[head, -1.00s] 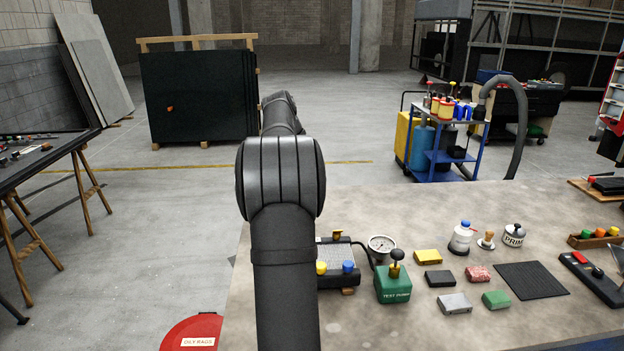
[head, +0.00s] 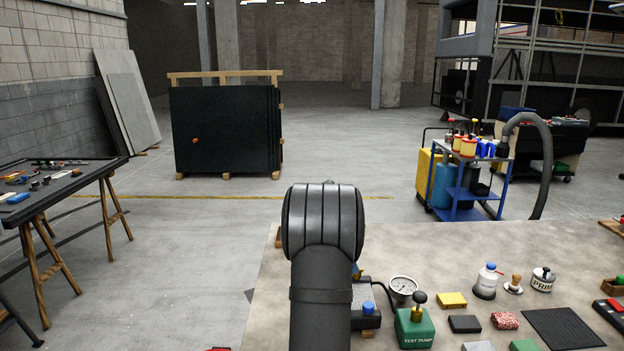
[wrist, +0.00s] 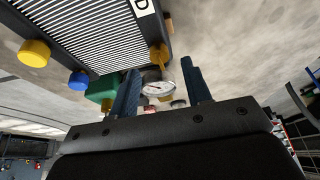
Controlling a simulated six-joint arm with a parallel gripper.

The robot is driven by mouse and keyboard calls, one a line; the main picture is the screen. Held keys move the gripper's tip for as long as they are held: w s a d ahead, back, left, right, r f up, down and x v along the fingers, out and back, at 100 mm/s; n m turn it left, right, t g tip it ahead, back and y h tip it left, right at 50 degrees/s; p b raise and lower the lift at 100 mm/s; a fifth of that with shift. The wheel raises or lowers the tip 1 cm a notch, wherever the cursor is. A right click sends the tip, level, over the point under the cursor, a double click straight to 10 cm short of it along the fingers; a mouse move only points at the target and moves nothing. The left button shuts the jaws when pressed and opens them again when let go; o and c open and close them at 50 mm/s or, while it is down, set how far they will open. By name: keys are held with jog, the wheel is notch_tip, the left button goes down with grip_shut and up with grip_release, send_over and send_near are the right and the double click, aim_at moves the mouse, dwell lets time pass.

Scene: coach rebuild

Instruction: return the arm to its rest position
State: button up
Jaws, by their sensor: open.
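My arm rises from the bottom middle of the head view, and its dark rounded joint hides part of the bench's left side. My gripper is hidden behind it in the head view. In the wrist view my gripper (wrist: 158,92) shows two blue-grey fingers standing apart with nothing between them. Beyond the fingers are a round pressure gauge (wrist: 158,88) and a ribbed radiator-like core (wrist: 85,35) with yellow and blue caps. The core is partly hidden by my arm in the head view (head: 366,298).
The workbench (head: 460,260) holds a green test pump (head: 414,330), a gauge (head: 403,288), a white bottle (head: 487,282), a primer tin (head: 543,280), several blocks and a dark ribbed mat (head: 564,328). A trolley (head: 465,190) stands behind it. A side table (head: 60,185) is at left, with open floor between.

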jog(key=shift+x, duration=1.45)
jog(key=v, duration=1.7)
jog(key=x, duration=1.7)
jog(key=shift+f, duration=0.1)
jog(key=n+t, duration=0.1)
jog(key=n, duration=0.2)
jog(key=shift+s+n, duration=0.15)
jog(key=shift+n, duration=0.15)
jog(key=n+t, duration=0.1)
jog(key=n, duration=0.1)
jog(key=n+t+y, duration=0.1)
jog(key=n, duration=0.2)
jog(key=shift+d, duration=0.1)
jog(key=shift+s+d+n+t+y, duration=0.1)
jog(key=shift+n+t+y, duration=0.2)
jog(key=shift+n, duration=0.75)
jog(key=shift+s+n+t+y, duration=0.15)
jog(key=shift+n+y, duration=0.25)
jog(key=shift+n, duration=0.65)
jog(key=shift+w+d+n+t+y, duration=0.1)
jog(key=shift+n+t+y, duration=0.2)
jog(key=shift+n, duration=0.7)
jog(key=shift+n+t+y, duration=0.1)
jog(key=shift+n+y, duration=0.3)
jog(key=shift+n, duration=0.6)
